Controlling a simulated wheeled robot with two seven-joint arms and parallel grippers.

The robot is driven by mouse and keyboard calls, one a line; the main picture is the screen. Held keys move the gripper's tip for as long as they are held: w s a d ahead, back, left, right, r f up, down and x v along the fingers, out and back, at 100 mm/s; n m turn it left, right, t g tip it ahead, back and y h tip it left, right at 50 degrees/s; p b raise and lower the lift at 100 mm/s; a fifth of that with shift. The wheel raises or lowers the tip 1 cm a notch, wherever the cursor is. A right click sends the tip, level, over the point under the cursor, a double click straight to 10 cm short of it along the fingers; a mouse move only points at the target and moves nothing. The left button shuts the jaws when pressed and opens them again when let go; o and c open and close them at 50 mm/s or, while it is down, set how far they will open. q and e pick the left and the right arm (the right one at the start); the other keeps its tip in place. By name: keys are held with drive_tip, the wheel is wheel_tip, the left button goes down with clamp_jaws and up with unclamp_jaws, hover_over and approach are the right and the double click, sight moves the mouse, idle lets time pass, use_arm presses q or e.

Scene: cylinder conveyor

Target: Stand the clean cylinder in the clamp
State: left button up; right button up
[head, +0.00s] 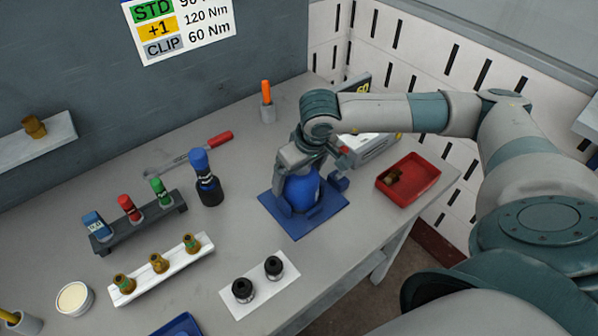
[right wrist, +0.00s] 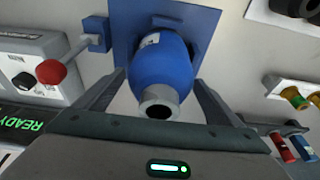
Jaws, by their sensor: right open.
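A blue cylinder (head: 302,192) with a grey neck stands upright on the blue clamp (head: 322,221), between its low blue jaws. In the right wrist view the cylinder (right wrist: 163,68) shows its open grey neck towards the camera, with the clamp's plate (right wrist: 128,38) behind it. A small white label is on its side. My right gripper (head: 300,163) is over the top of the cylinder. In the right wrist view its two fingers (right wrist: 157,82) are spread on either side of the cylinder, with gaps visible beside the neck. My left gripper is not in view.
A red tray (head: 425,178) lies to the right. A dark bottle-shaped tool (head: 208,190), a dark rack (head: 140,229) and a white plate (head: 265,297) are to the left and front.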

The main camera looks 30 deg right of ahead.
drive_tip(key=shift+r, duration=0.15)
drive_tip(key=b+v, duration=0.4)
drive_tip(key=v, duration=0.6)
drive_tip(key=shift+s+r, duration=0.1)
drive_tip(key=shift+r, duration=0.2)
drive_tip(key=shift+s+r+b, duration=0.15)
drive_tip(key=shift+r+b, duration=0.2)
drive_tip(key=shift+r, duration=0.2)
